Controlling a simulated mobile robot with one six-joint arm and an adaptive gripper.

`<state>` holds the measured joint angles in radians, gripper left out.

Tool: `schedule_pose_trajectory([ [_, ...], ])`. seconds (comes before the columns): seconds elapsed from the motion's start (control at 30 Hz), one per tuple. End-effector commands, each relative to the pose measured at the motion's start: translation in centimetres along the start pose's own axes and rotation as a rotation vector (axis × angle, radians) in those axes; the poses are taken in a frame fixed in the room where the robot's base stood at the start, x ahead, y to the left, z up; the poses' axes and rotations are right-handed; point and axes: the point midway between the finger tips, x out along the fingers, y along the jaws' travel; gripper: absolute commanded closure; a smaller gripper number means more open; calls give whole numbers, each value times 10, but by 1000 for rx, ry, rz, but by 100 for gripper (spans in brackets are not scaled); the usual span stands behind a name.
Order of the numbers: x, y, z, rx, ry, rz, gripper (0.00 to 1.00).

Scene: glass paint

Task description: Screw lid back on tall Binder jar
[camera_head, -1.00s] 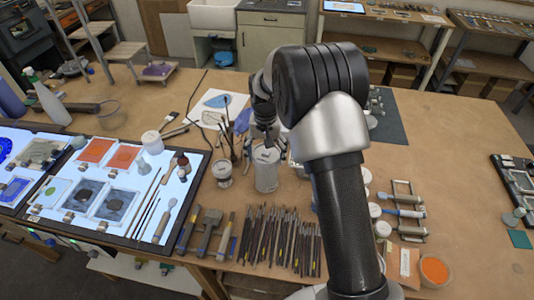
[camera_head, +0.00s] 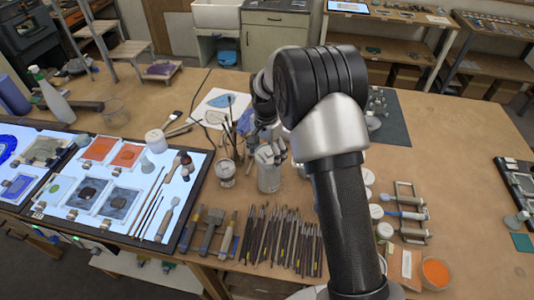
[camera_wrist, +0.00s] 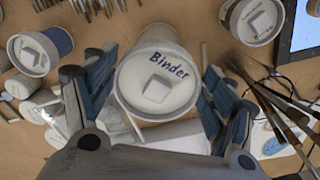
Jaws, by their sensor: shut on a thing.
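The tall Binder jar (camera_head: 268,180) is a pale grey cylinder standing upright on the table. Its round white lid (camera_wrist: 157,72), with a raised square knob and the handwritten word "Binder", lies over the jar's mouth in the wrist view. My gripper (camera_head: 270,153) is at the top of the jar. In the wrist view its blue-grey fingers (camera_wrist: 157,92) stand on either side of the lid, shut on it.
A shorter lidded jar (camera_head: 225,172) stands close to the left, with brushes in a holder behind it. A row of tools (camera_head: 285,240) lies in front. A light panel (camera_head: 100,190) with glass pieces is at left. Small jars and racks stand at right.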

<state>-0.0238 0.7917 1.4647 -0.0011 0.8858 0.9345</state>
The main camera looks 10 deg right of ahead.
Motion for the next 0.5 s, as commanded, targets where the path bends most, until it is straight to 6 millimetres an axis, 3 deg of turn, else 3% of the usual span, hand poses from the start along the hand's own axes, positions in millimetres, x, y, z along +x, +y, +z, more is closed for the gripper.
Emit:
schedule_pose_trajectory([
  [0.2,1,0,0,14,-2,2,39],
  [0.37,1,-2,0,195,-1,2,39],
  [0.5,1,-3,-1,244,-1,2,39],
])
